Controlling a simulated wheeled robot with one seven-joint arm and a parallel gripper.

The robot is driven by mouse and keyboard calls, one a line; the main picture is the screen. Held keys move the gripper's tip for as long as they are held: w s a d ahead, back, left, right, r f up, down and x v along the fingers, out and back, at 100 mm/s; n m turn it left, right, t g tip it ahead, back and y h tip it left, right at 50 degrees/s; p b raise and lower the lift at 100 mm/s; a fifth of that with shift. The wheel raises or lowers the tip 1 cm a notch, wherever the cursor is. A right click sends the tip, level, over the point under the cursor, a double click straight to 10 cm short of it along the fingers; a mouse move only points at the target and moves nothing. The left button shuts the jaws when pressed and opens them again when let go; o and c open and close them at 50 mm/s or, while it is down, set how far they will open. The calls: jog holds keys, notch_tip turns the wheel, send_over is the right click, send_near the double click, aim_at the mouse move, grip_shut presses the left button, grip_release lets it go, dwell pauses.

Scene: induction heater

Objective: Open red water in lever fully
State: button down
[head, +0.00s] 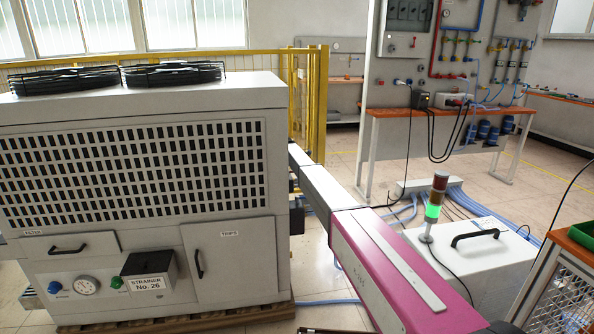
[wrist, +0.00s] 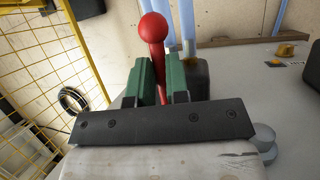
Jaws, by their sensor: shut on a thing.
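The red lever (wrist: 153,35) with a round ball end shows in the wrist view at top centre. Its ball sticks up past the fingers, and its shaft runs down between them. My gripper (wrist: 159,83) has two green fingers, one on each side of the red shaft, and is shut on it. The lever's lower end is hidden behind the dark gripper bar. I cannot make out the red lever or my gripper in the head view.
In the wrist view, a yellow mesh fence (wrist: 50,60) stands at left and blue pipes (wrist: 187,25) run behind the lever. In the head view, a large grey chiller (head: 140,190) fills the left, and a white box with a signal light (head: 436,195) stands at right.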

jog(key=shift+s, duration=0.1)
jog(key=c, duration=1.1)
grip_release()
